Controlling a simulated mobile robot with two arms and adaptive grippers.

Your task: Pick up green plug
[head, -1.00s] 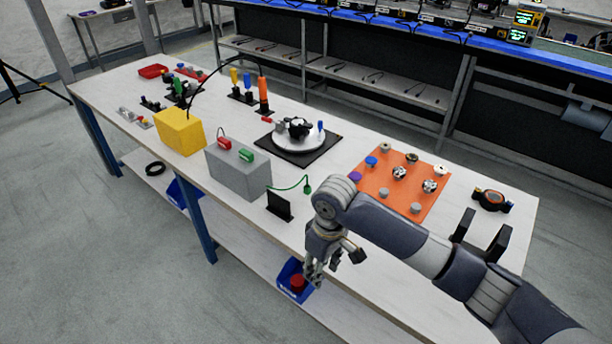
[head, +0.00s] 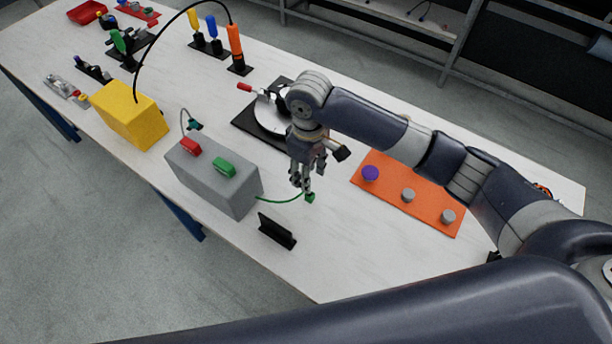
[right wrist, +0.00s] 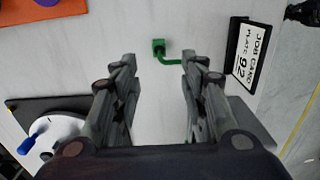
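The green plug (head: 310,197) is at the end of a green cable that runs from the grey box (head: 231,197). It shows in the right wrist view (right wrist: 159,46) over the white tabletop, just beyond the gap between my fingertips. My right gripper (head: 302,186) is right by the plug in the head view, pointing down. In the right wrist view my right gripper (right wrist: 158,58) is open with nothing between its fingers. Whether the plug lies on the table or stands up is hard to tell. My left gripper is not in view.
A black card holder (head: 277,231) stands near the table's front edge; its job card (right wrist: 243,57) faces the right wrist camera. An orange mat (head: 425,212) with knobs lies to the right. The round white turntable (right wrist: 53,135) is behind the gripper. A yellow box (head: 130,115) stands left.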

